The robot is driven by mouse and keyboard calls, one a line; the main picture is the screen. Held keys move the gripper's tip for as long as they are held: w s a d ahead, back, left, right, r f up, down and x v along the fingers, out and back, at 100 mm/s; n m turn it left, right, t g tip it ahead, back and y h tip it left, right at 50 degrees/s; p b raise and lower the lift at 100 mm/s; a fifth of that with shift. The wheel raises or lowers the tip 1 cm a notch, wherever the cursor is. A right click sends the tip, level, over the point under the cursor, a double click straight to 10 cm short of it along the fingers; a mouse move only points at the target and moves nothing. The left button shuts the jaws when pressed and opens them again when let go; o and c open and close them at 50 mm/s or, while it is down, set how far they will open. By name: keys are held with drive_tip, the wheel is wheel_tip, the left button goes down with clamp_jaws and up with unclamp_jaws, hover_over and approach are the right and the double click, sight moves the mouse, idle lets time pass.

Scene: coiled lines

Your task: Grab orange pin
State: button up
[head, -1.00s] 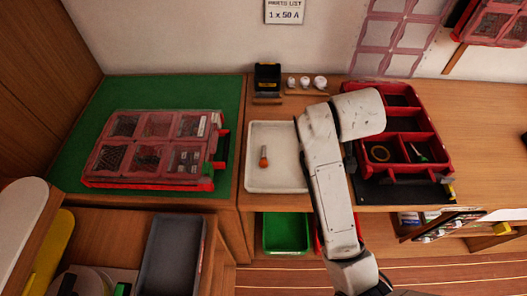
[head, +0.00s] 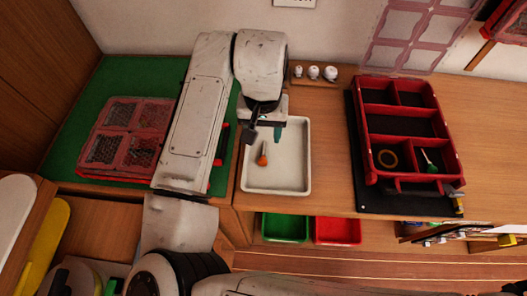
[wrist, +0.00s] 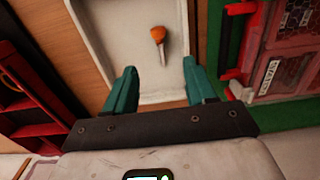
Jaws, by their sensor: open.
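The orange pin (head: 262,159) has an orange head and a thin grey shank. It lies in the white tray (head: 292,187), left of the tray's middle in the head view. In the wrist view the pin (wrist: 158,36) lies ahead of the fingers, between their lines. My gripper (head: 264,133) is open and empty over the back part of the tray. Its two teal fingers are apart in the wrist view (wrist: 153,88), and neither touches the pin.
A red divided tray (head: 457,160) with a tape roll and a small green-handled tool stands to the right on a black mat. A red organiser case (head: 92,141) lies on the green mat at left, partly behind my arm. Small white knobs stand behind the white tray.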

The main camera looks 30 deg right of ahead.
sight(263, 156)
wheel_tip(263, 156, down, 10)
drive_tip(key=shift+f+p, duration=0.1)
drive_tip(key=shift+p, duration=1)
clamp_jaws()
drive_tip(key=shift+r, duration=0.25)
